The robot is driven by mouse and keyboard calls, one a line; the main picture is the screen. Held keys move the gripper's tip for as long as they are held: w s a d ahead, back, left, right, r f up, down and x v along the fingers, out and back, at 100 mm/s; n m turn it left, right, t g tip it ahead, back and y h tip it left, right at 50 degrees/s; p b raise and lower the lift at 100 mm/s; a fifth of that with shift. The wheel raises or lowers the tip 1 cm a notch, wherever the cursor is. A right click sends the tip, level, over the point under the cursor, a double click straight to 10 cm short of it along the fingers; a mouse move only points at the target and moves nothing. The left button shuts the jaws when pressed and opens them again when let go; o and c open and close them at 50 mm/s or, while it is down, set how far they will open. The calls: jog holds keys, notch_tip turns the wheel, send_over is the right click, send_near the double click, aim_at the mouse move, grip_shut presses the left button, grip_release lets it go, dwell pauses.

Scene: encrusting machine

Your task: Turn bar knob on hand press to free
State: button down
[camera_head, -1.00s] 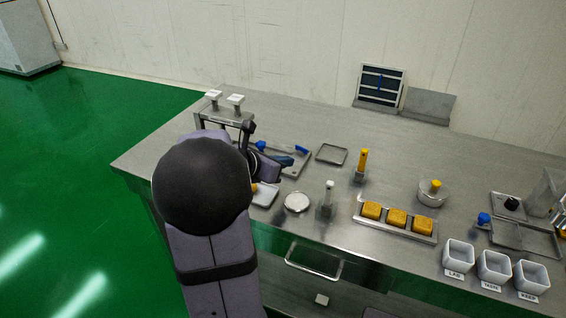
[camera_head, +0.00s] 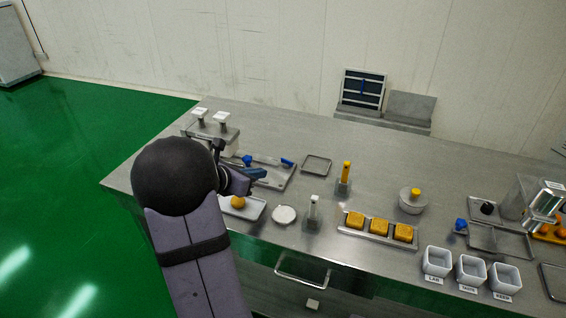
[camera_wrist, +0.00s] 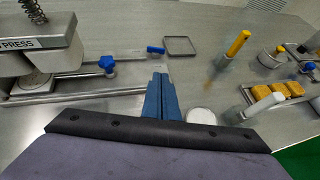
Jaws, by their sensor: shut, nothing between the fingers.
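The hand press (camera_wrist: 35,45), marked "PRESS", stands at the left of the wrist view and at the far left of the bench in the head view (camera_head: 212,128). A blue star-shaped knob (camera_wrist: 107,65) sits on the bar beside the press; it also shows in the head view (camera_head: 247,160). A blue-ended lever (camera_wrist: 155,50) lies further along. My gripper (camera_wrist: 162,78) is shut and empty, its blue fingers together, to the right of the star knob and apart from it. In the head view my gripper (camera_head: 262,173) is over the bench; my arm hides part of the press.
A small tray with a yellow piece (camera_head: 238,202), a round white disc (camera_head: 284,214) and upright handled tools (camera_head: 345,172) stand near. A rack of orange blocks (camera_head: 379,228) and white labelled cups (camera_head: 437,262) are to the right. An empty tray (camera_head: 317,164) lies behind.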

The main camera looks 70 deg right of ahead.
jog(key=p, duration=0.1)
send_near(290, 164)
jog(key=f, duration=0.1)
jog(key=d+f, duration=0.1)
jog(key=f, duration=0.1)
jog(key=shift+s+d, duration=0.15)
jog(key=shift+d, duration=0.05)
jog(key=shift+s+d+r+p, duration=0.1)
jog(key=shift+s+d+p, duration=0.15)
jog(key=shift+d+p, duration=0.6)
jog(key=shift+s+d, duration=0.2)
jog(key=shift+d, duration=0.75)
